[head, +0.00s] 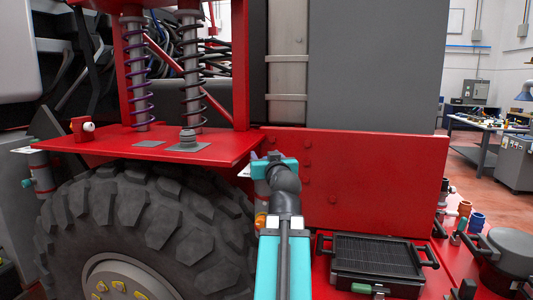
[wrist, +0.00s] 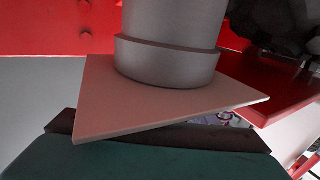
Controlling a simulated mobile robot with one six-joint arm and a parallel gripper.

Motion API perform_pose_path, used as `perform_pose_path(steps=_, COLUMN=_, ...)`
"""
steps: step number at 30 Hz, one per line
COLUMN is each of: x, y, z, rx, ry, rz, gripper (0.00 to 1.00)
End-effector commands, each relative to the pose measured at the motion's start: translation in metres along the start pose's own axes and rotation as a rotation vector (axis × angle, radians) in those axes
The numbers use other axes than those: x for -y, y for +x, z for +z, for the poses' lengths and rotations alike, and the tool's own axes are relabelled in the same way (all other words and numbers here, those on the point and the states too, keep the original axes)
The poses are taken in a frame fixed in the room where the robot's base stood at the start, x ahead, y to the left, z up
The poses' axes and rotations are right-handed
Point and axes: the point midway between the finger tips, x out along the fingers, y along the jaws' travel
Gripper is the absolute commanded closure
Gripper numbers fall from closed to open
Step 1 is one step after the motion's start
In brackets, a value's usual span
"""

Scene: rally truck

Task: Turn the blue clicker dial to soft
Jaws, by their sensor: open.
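A small blue knob (head: 26,183), which looks like the blue dial, sits on a grey cylinder (head: 42,170) at the left end of the red fender, with a pale card above it. My gripper (head: 272,164) is far to the right of it, at the fender's right end, open, with its fingertips not clear. An orange knob (head: 261,220) shows beside my arm there. In the wrist view a grey cylinder with a wider collar (wrist: 168,58) stands behind a tilted pale card (wrist: 150,105). The card's markings and any dial are hidden. My teal gripper part (wrist: 160,160) fills the bottom.
The red fender (head: 190,150) spans above the large tyre (head: 150,215), with two coil-spring dampers (head: 137,70) on it. A red panel (head: 365,180) rises right of my arm. A black grill (head: 375,258) and a dark pot (head: 510,255) sit lower right.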

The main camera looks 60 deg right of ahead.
Motion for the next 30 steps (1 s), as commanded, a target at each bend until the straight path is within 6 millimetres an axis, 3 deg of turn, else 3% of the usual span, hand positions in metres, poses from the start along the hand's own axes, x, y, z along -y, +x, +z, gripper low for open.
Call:
perform_pose_path(steps=14, x=0.0, y=0.01, z=0.0, rx=0.0, ry=0.0, rz=0.0, gripper=0.48)
perform_pose_path(steps=15, x=0.001, y=0.01, z=0.0, rx=0.0, ry=0.0, rz=0.0, gripper=0.5)
perform_pose_path(steps=22, x=0.001, y=0.01, z=0.0, rx=0.0, ry=0.0, rz=-0.001, gripper=0.89)
perform_pose_path(steps=24, x=-0.007, y=0.019, z=0.0, rx=0.001, ry=0.002, rz=0.001, gripper=0.89)
perform_pose_path(steps=30, x=-0.002, y=0.01, z=0.0, rx=0.0, ry=0.0, rz=0.005, gripper=0.89)
